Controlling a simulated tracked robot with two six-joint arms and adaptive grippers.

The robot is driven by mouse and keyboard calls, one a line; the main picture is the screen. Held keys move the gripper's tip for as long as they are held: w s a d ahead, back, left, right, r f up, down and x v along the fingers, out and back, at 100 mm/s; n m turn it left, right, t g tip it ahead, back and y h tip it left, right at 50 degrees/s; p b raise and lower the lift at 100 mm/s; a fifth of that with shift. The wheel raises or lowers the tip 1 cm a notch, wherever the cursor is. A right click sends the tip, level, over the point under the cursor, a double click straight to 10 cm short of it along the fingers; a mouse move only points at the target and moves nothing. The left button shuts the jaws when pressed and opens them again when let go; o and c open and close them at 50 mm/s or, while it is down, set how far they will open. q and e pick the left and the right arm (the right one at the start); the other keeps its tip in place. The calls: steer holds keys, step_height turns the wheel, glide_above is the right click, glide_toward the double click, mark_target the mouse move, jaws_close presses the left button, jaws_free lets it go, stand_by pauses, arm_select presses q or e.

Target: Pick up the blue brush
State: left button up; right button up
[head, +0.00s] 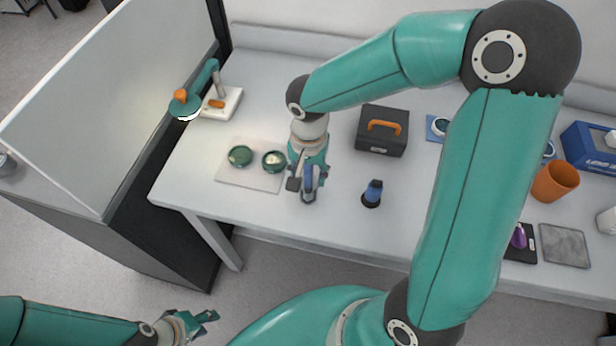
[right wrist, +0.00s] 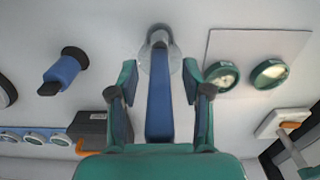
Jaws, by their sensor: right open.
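The blue brush (head: 309,176) stands upright on the table with its foot in a round grey stand. In the right wrist view the brush (right wrist: 160,100) is a long blue handle running from the grey stand (right wrist: 173,69) towards the camera. My right gripper (head: 306,178) is open, with one finger on each side of the handle. In the right wrist view the gripper (right wrist: 160,88) shows a gap between each finger and the handle. My left gripper (head: 204,325) is open and empty, low at the left, away from the table.
A shorter blue object on a black base (head: 372,194) stands right of the brush. A pale mat (head: 236,178) with two green-rimmed discs lies to the left. A black case with an orange handle (head: 381,143) is behind. Bare table lies in front of the brush.

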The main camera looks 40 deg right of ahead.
steer(key=shift+f, duration=0.35)
jaws_close()
steer(key=shift+r, duration=0.1)
step_height(320, 180, up, 20)
steer(key=shift+b, duration=0.3)
stand_by(0.4)
